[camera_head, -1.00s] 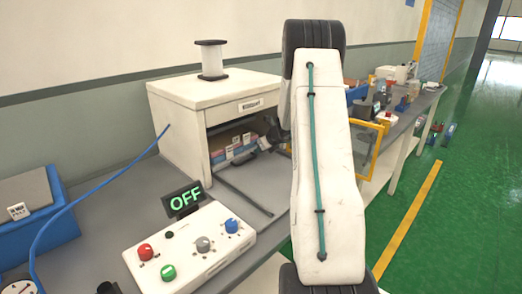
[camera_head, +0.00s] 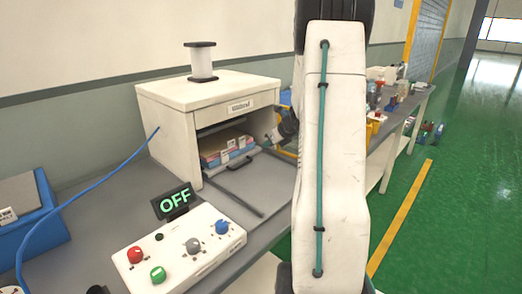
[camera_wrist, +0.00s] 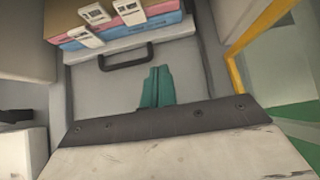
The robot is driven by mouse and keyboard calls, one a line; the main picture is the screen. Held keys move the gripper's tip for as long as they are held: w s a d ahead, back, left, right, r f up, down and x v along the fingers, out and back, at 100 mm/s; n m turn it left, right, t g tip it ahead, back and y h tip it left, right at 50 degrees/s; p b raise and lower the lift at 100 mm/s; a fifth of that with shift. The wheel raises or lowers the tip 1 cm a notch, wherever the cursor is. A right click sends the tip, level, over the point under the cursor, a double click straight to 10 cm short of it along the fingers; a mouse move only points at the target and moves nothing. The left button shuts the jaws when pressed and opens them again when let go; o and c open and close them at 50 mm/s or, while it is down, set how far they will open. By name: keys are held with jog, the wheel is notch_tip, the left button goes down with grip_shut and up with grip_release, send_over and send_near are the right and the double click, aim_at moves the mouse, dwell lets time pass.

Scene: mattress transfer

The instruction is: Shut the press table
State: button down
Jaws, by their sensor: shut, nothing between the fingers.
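The press (camera_head: 205,115) is a white box with an open front, standing on the grey bench. Inside it the press table (camera_head: 212,172) carries a stack of pink, blue and brown layers (camera_head: 226,146) with white tags. A black handle (camera_head: 240,163) is on the table's front edge, at the mouth of the opening. In the wrist view the handle (camera_wrist: 126,56) lies ahead and a little left of my gripper (camera_wrist: 159,70). My gripper's teal fingers are together and empty, apart from the handle. In the head view my arm partly hides the gripper.
A white control box (camera_head: 180,248) with coloured knobs and a display (camera_head: 176,200) reading OFF stands in front of the press. A spool (camera_head: 201,61) stands on top. A yellow frame (camera_wrist: 262,30) is right of the opening.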

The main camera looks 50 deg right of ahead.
aim_at(230, 158)
jog(key=a+n, duration=1)
jog(key=n, duration=0.8)
jog(key=x, duration=1)
jog(key=shift+w+d, duration=0.15)
jog(key=shift+w, duration=0.25)
jog(key=shift+w, duration=0.1)
jog(key=w, duration=0.3)
jog(key=shift+w+d+r, duration=0.1)
jog(key=shift+w+d, duration=0.05)
jog(key=shift+w, duration=0.2)
jog(key=shift+r, duration=0.15)
